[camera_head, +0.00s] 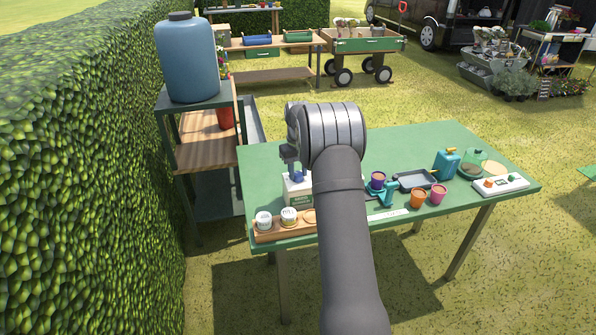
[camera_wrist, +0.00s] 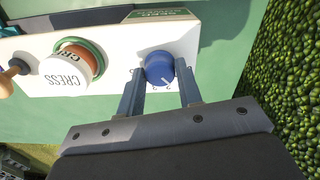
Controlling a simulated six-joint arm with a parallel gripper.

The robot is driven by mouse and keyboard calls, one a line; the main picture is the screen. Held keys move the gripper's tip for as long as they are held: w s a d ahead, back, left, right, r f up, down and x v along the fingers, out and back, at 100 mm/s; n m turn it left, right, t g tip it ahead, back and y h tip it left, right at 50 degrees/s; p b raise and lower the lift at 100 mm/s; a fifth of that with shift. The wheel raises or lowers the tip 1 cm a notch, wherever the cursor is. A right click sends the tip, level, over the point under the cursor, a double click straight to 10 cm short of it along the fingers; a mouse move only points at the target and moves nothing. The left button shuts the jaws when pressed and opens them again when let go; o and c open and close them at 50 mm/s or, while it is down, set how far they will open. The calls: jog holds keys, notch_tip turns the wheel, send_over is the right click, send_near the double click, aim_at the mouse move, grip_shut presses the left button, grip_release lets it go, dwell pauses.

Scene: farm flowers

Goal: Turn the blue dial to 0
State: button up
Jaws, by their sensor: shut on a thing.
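The blue dial (camera_wrist: 159,66) is on the white face of a box (camera_wrist: 115,75) in the wrist view. A white pointer line shows on the dial, near small printed numerals that are too small to read surely. My gripper (camera_wrist: 160,76) has one finger on each side of the dial and is shut on it. In the head view, my gripper (camera_head: 291,168) reaches down to the white box (camera_head: 298,192) on the green table (camera_head: 440,140). My arm hides part of that box, and I cannot make out the dial there.
White cans (camera_head: 264,220) stand in a wooden tray at the table's front left. In the wrist view, a white CRESS can (camera_wrist: 65,72) is close to the box. Purple (camera_head: 377,180) and orange (camera_head: 418,197) pots stand right of my arm. A hedge (camera_head: 80,160) borders the left.

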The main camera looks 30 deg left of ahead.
aim_at(298, 173)
jog(key=n, duration=0.6)
jog(key=shift+r, duration=0.1)
jog(key=shift+n, duration=0.4)
jog(key=o, duration=1)
jog(key=shift+c, duration=0.2)
notch_tip(298, 173, up, 17)
jog(key=shift+r, duration=0.15)
